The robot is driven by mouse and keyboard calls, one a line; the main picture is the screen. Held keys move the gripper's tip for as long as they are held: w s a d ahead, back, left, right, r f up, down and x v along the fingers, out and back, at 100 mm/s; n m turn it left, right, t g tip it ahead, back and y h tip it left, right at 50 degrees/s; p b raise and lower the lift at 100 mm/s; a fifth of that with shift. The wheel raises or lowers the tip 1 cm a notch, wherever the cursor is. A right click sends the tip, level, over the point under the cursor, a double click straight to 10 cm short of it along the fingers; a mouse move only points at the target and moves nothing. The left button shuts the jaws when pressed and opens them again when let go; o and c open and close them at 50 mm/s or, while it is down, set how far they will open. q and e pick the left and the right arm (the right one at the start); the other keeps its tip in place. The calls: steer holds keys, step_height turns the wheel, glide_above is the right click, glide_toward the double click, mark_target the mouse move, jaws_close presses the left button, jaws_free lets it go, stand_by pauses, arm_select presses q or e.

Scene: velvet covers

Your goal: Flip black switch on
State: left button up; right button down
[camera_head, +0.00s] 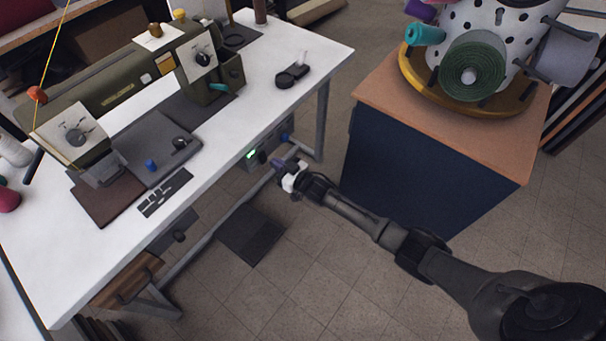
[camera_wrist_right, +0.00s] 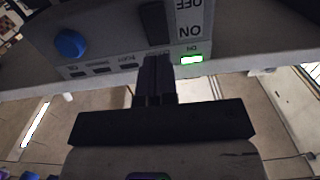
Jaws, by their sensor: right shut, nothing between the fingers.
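The black switch (camera_wrist_right: 153,22) sits on a pale control box in the right wrist view, beside upside-down OFF and ON labels. A green lamp (camera_wrist_right: 191,59) marked ON glows below the labels; it also shows in the head view (camera_head: 250,154). My right gripper (camera_wrist_right: 157,62) is shut and empty. Its fingertips are at the switch's lower end in the picture, on the ON side; I cannot tell whether they touch it. In the head view my right gripper (camera_head: 281,164) reaches under the table edge, where the switch cannot be made out. My left gripper is not in view.
A blue knob (camera_wrist_right: 70,43) is on the same box. A white table (camera_head: 215,150) with a green sewing machine (camera_head: 110,85) stands above. A pedal plate (camera_head: 250,235) lies on the floor.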

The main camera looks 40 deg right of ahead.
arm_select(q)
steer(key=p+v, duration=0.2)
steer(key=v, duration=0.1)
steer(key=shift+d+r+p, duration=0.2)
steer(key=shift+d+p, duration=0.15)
arm_select(e)
steer(key=v, duration=1)
steer(key=shift+s, duration=0.25)
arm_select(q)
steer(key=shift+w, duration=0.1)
arm_select(e)
steer(key=shift+d+f, duration=0.15)
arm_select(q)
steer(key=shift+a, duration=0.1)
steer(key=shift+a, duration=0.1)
